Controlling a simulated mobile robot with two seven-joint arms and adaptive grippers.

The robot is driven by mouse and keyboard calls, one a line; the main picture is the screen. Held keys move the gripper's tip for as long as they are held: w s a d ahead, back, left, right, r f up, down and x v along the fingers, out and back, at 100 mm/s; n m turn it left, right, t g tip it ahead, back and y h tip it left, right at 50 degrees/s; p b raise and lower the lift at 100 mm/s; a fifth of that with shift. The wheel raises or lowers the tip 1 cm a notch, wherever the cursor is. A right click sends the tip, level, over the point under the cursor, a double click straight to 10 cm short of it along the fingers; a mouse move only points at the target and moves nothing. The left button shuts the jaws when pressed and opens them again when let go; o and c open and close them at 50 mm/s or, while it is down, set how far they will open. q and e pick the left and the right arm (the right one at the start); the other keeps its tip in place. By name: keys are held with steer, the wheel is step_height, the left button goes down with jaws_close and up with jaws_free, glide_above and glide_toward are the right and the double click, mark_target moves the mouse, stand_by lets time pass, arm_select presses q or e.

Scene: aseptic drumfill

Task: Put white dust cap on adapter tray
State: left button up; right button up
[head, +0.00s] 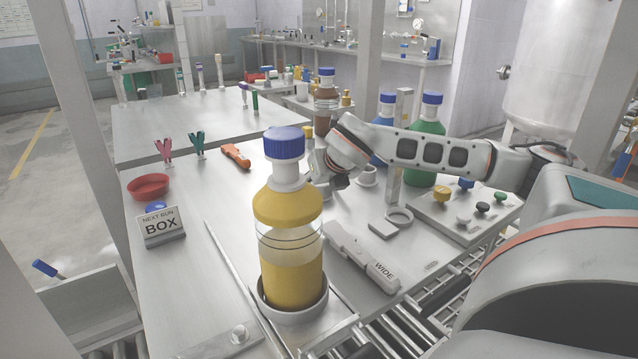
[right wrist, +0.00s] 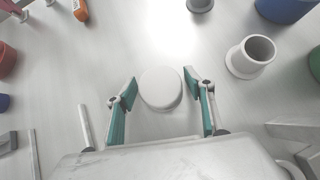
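The white dust cap (right wrist: 161,88) is a plain white disc on the steel table, seen in the right wrist view. My right gripper (right wrist: 160,76) is open, with its two teal-padded fingers on either side of the cap and gaps showing. In the head view the right gripper (head: 328,168) is low over the table behind the large yellow bottle, and the cap is hidden there. A grey tray (head: 437,222) with yellow, blue, green and black pieces, likely the adapter tray, sits at the right. My left gripper is not in view.
The yellow bottle (head: 290,240) with a blue cap stands in front of the gripper. Green (head: 425,145) and blue bottles stand behind my right arm.

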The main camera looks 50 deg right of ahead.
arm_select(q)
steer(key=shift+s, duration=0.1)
arm_select(e)
steer(key=shift+r, duration=0.1)
steer(key=shift+r, duration=0.3)
arm_select(q)
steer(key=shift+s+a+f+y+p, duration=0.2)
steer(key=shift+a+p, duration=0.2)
steer(key=shift+p, duration=0.15)
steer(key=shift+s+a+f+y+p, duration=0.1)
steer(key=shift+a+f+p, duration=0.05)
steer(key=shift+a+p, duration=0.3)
arm_select(e)
steer(key=v, duration=1.1)
steer(key=shift+s+a+r, duration=0.15)
steer(key=shift+s+a, duration=0.1)
steer(key=shift+s, duration=0.05)
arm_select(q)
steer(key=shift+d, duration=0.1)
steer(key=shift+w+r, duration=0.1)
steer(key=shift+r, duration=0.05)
